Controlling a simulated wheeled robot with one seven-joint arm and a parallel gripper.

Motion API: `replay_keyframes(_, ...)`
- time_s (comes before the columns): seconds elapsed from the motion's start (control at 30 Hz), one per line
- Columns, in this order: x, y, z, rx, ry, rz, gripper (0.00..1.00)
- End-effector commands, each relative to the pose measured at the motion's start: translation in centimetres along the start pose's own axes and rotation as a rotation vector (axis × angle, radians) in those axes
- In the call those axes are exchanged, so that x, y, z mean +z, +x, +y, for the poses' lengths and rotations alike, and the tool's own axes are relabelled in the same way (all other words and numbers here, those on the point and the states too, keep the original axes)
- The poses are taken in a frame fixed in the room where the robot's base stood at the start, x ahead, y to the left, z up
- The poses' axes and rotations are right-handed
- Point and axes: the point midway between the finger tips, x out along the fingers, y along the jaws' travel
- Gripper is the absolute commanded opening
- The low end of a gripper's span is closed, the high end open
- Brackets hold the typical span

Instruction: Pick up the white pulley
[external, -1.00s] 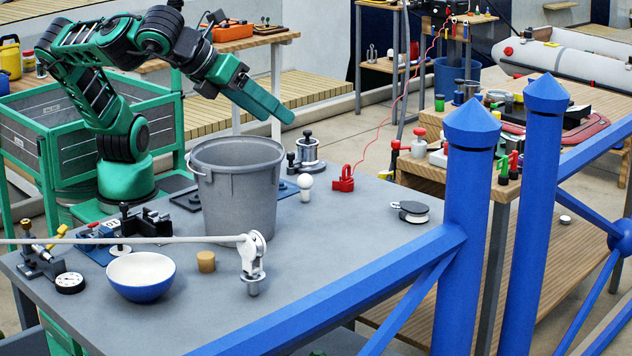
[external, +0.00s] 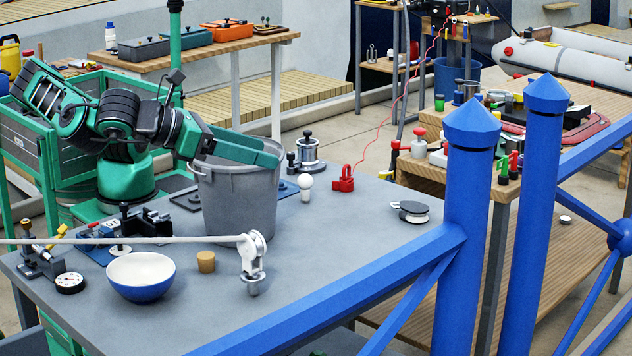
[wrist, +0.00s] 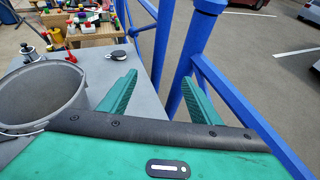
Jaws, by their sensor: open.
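A flat white pulley with a dark cheek plate (external: 412,211) lies on the grey tabletop toward the right. It also shows in the wrist view (wrist: 118,55), beyond my left finger. A second, upright white pulley block (external: 253,256) stands near the table's front with a pale rope at its top. I cannot tell which one the task names. My gripper (external: 277,158) is open and empty, nearly level over the rim of the grey bucket. The flat pulley is ahead of it, apart from the fingers. In the wrist view the fingers (wrist: 160,77) are spread wide.
The grey bucket (external: 238,195) stands beneath my gripper. A white bulb-shaped piece (external: 305,188) and red shackle (external: 344,179) stand behind. A blue bowl (external: 140,277) and cork (external: 206,262) are in front. Blue posts and rails (external: 466,220) edge the right. Tabletop around the flat pulley is clear.

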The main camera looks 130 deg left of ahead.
Motion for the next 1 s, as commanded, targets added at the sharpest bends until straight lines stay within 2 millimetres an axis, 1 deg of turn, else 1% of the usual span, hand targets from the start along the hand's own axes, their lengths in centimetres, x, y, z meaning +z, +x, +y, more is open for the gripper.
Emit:
replay_keyframes(0.03, -1.6, 0.6, 0.1, 0.002, 0.003, 0.001, 0.57)
replay_keyframes(0.17, -6.1, 2.5, 0.1, 0.003, 0.005, 0.002, 0.57)
replay_keyframes(0.2, -7.7, 3.2, 0.1, 0.003, 0.005, 0.001, 0.57)
replay_keyframes(0.3, -11.5, 4.8, 0.1, 0.003, 0.004, 0.001, 0.57)
replay_keyframes(0.4, -14.4, 6.0, 0.1, 0.001, 0.002, 0.001, 0.57)
replay_keyframes(0.5, -15.7, 6.6, 0.0, 0.001, -0.001, 0.001, 0.57)
replay_keyframes(0.67, -17.2, 7.1, 0.0, 0.000, 0.000, 0.001, 0.57)
replay_keyframes(0.8, -18.7, 7.7, 0.0, 0.001, 0.000, 0.001, 0.57)
replay_keyframes(1.0, -19.9, 8.2, 0.0, 0.000, 0.000, 0.001, 0.57)
